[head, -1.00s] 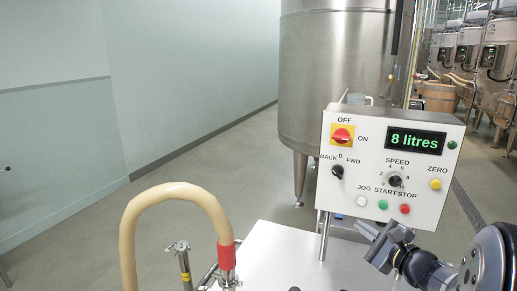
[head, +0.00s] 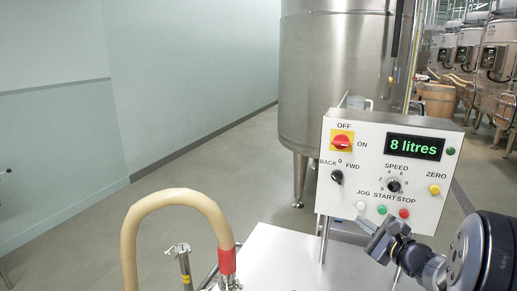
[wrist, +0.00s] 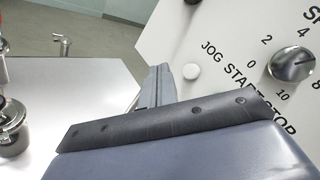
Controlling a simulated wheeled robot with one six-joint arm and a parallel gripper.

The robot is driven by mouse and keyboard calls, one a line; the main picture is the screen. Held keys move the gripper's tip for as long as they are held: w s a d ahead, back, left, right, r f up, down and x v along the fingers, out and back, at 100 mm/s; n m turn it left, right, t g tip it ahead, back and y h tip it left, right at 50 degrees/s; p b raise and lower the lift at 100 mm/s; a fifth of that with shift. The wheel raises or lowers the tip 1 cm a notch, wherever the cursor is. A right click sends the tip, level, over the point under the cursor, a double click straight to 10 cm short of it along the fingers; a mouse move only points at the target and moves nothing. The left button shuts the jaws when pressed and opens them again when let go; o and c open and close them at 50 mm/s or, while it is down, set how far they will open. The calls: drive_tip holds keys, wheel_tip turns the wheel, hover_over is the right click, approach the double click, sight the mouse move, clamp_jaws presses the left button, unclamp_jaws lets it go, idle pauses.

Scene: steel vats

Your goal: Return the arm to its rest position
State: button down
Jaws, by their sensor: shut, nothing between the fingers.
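My gripper (head: 371,232) is at the lower right in the head view, just below the white control panel (head: 370,187). Its fingers are shut with nothing between them. In the wrist view my gripper (wrist: 157,88) points toward the panel (wrist: 215,30), near the white JOG button (wrist: 191,71). I cannot tell whether it touches the panel. The display (head: 415,147) reads "8 litres". The red rotary switch (head: 342,142) sits between the OFF and ON labels. The green START button (head: 382,209) and red STOP button (head: 404,213) show in the head view.
A beige hose (head: 180,198) with a red collar arches at the lower left. A white flat surface (head: 268,258) lies below the panel. A large steel vat (head: 335,80) stands behind it. Open floor (head: 190,180) lies to the left.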

drive_tip(key=b, duration=0.2)
drive_tip(key=w+b, duration=0.1)
drive_tip(key=shift+d+f+b, duration=0.15)
drive_tip(key=shift+f+b, duration=0.1)
drive_tip(key=shift+b, duration=0.1)
drive_tip(key=r+p, duration=0.1)
drive_tip(key=p, duration=0.3)
drive_tip(key=shift+s, duration=0.35)
